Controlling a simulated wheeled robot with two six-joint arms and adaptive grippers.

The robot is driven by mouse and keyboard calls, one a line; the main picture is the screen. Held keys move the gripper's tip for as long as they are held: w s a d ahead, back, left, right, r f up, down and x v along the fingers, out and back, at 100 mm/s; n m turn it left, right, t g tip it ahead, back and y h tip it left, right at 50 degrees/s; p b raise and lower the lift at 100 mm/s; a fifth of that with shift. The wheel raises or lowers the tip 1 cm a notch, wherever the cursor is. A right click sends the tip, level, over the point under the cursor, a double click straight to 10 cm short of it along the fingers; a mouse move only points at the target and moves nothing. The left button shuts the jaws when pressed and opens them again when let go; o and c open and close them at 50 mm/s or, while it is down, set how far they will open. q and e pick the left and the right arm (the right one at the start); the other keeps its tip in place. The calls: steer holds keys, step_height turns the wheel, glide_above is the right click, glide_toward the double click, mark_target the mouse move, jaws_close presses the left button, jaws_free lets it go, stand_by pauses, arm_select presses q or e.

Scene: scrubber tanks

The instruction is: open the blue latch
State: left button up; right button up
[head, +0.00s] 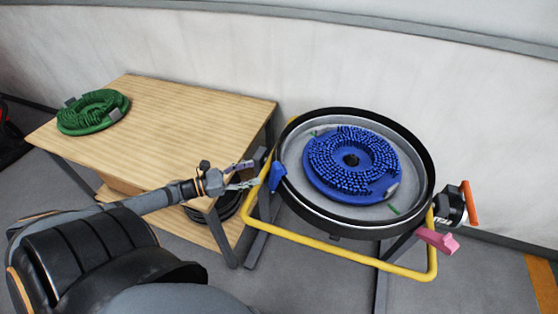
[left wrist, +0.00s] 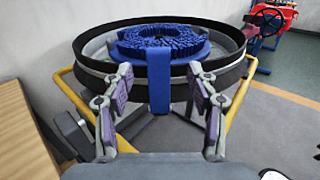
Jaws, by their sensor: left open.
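The blue latch (head: 277,177) sits on the left side of the round tank rim (head: 408,135) in the head view. In the left wrist view the blue latch (left wrist: 160,88) hangs upright down the front of the tank, midway between the fingers. My left gripper (head: 252,174) is open, its fingertips just left of the latch in the head view. In the left wrist view its fingers (left wrist: 160,90) stand on both sides of the latch, with gaps on each side. My right gripper is not in view.
A blue brush disc (head: 318,178) lies in the tank. A yellow tube frame (head: 330,253) surrounds it, with a pink piece (head: 437,240) at lower right. A grey wall is behind.

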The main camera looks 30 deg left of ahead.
mark_target(274, 167)
arm_select(q)
steer(key=b+x, duration=0.3)
steer(key=x, duration=0.6)
steer(key=shift+w+f+b, duration=0.2)
steer(key=shift+b, duration=0.2)
steer(key=shift+w+d+r, duration=0.1)
steer(key=shift+w+d, duration=0.05)
steer(key=shift+w, duration=0.15)
steer(key=shift+c, duration=0.2)
jaws_close()
